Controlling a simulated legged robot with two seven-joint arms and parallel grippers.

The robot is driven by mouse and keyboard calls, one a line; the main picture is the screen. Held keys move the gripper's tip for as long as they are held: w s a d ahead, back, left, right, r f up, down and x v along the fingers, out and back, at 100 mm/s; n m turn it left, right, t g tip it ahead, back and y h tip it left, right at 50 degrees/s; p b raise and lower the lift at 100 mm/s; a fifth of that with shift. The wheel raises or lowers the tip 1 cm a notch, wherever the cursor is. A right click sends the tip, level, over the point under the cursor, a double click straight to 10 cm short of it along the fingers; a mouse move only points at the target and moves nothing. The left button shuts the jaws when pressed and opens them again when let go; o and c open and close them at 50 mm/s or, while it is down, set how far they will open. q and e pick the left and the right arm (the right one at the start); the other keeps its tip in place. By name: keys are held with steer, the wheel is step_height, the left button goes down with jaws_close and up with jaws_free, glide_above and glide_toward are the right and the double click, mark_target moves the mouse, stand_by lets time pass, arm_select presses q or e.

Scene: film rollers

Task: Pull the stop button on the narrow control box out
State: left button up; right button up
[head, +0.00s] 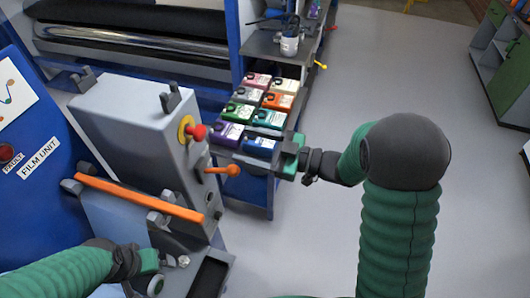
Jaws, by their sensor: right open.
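The narrow control box (150,137) is a tall grey housing left of centre. Its stop button (198,132) is a red knob on a yellow collar, on the upper right side of the box. Nothing touches the button. My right gripper (287,156) is open, to the right of the button and apart from it, beside the bottle rack. My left gripper (152,271) is low at the left, below the box, near its base; its fingers are too unclear to tell their state.
An orange lever (222,170) sticks out below the button. An orange bar (140,198) crosses the lower box front. A blue panel labelled FILM UNIT (38,158) is left. Grey floor (400,75) is clear at right.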

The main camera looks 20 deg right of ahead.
steer(key=v, duration=0.4)
steer(key=shift+s+d+b, duration=0.1)
steer(key=shift+d+b, duration=0.2)
steer(key=shift+d, duration=0.05)
steer(key=shift+a, duration=0.15)
steer(key=w+d+f+m+t+h, duration=0.3)
steer(key=w+d+f+m+h, duration=0.15)
steer(key=w+h, duration=0.2)
steer(key=s+d+f+m+g+h, duration=0.3)
steer(key=d+f+m+h, duration=0.15)
steer(key=h, duration=0.25)
steer(key=s+a+f+m+g, duration=0.2)
steer(key=s+f+g, duration=0.2)
steer(key=s, duration=0.4)
steer(key=s+a+f+m+g+h, duration=0.1)
steer(key=s+f+g, duration=0.3)
steer(key=s, duration=0.5)
steer(key=shift+a+f+m, duration=0.3)
steer(key=shift+a+m, duration=0.4)
steer(key=shift+a, duration=0.15)
